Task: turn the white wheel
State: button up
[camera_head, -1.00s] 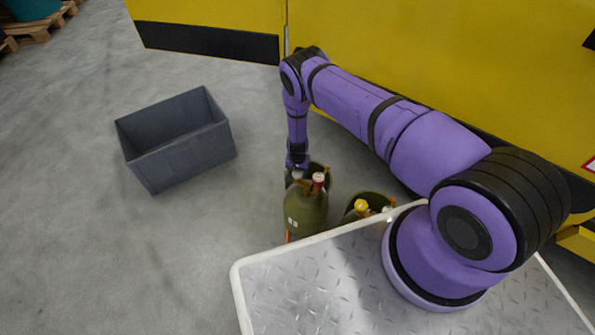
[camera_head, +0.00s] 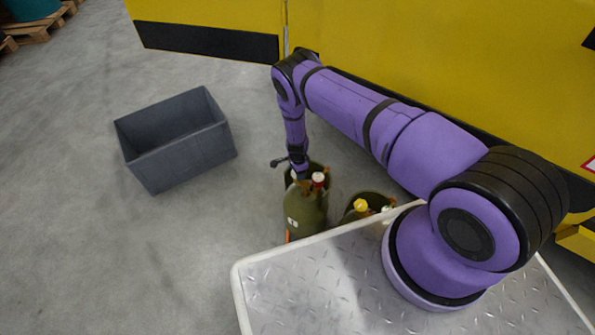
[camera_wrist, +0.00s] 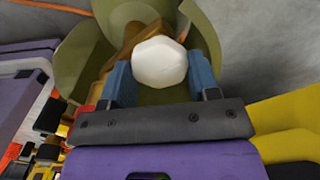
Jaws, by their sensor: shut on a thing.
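The white wheel (camera_wrist: 159,61) is a faceted white knob on a brass-coloured valve at the top of an olive cylinder (camera_head: 305,213). In the wrist view my gripper (camera_wrist: 160,76) has one blue finger on each side of the wheel and is shut on it. In the head view my gripper (camera_head: 300,174) points down at the cylinder's top and mostly hides the wheel.
A second olive cylinder (camera_head: 348,215) with a yellow wheel (camera_head: 361,205) and another pale wheel (camera_head: 387,209) stands close on the right. A grey open crate (camera_head: 180,160) is on the floor to the left. A yellow wall (camera_head: 450,55) stands behind.

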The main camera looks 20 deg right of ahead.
jog(key=m, duration=1.1)
jog(key=shift+m, duration=2.1)
jog(key=o, duration=0.9)
jog(key=shift+r, duration=0.15)
notch_tip(320, 180, up, 10)
jog(key=shift+r, duration=0.25)
